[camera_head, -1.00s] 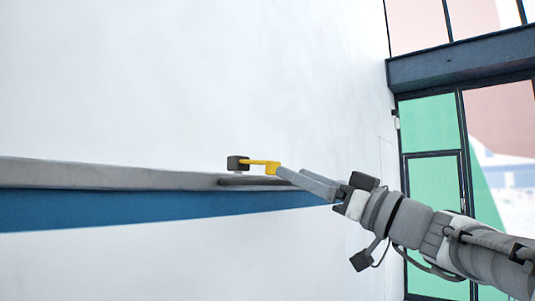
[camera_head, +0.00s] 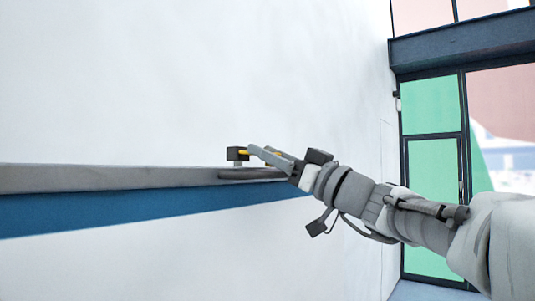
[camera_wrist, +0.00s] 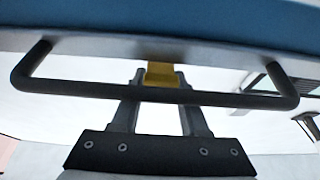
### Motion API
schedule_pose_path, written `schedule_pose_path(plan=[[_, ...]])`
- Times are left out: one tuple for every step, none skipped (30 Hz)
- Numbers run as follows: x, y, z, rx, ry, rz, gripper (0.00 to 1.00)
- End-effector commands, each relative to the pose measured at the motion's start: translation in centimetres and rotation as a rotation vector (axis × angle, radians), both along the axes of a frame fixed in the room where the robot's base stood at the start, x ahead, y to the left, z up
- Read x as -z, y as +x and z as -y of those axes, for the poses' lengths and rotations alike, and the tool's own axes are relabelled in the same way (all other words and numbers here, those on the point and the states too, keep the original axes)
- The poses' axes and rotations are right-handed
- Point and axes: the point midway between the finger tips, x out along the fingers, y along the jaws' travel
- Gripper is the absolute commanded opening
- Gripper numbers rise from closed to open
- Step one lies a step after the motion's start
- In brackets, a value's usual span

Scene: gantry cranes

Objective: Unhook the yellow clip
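The yellow clip (camera_wrist: 163,74) shows in the wrist view between my two fingers, under the grey ledge. In the head view only small yellow parts of the clip (camera_head: 244,153) show beside a dark block; my fingers hide most of it. My gripper (camera_head: 258,153) reaches in from the right, its fingers along the clip and close to the block. In the wrist view my gripper (camera_wrist: 162,84) has its fingers apart, one on each side of the clip. Whether they touch it is hard to tell.
A dark block (camera_head: 237,154) stands on the grey ledge (camera_head: 110,178), above a blue band (camera_head: 110,212). A dark bar handle (camera_wrist: 75,89) crosses in front of my fingers in the wrist view. Green glass doors (camera_head: 434,180) stand at the right.

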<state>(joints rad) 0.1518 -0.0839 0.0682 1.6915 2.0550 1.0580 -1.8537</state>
Motion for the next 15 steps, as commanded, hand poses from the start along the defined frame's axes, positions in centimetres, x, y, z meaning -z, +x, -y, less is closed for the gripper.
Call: schedule_pose_path(plan=[[-0.01,-0.01,0.01,0.0,0.0,0.0,0.33],[-0.01,-0.01,0.01,0.0,0.0,0.0,0.28],[0.0,-0.01,0.02,0.0,0.0,0.0,0.2],[0.0,-0.01,0.02,0.0,0.0,0.0,0.15],[0.0,-0.01,0.02,0.0,0.0,0.0,0.1],[0.0,-0.01,0.02,0.0,0.0,0.0,0.02],[0.0,-0.01,0.02,0.0,0.0,0.0,0.0],[0.0,-0.01,0.02,0.0,0.0,0.0,0.0],[0.0,-0.01,0.02,0.0,0.0,0.0,0.0],[0.0,-0.01,0.02,0.0,0.0,0.0,0.0],[0.0,-0.01,0.02,0.0,0.0,0.0,0.0],[0.0,-0.02,0.02,0.0,0.0,0.0,0.0],[0.0,-0.02,0.02,0.0,0.0,0.0,0.0],[0.0,-0.02,0.02,0.0,0.0,0.0,0.0],[0.0,-0.02,0.02,0.0,0.0,0.0,0.0]])
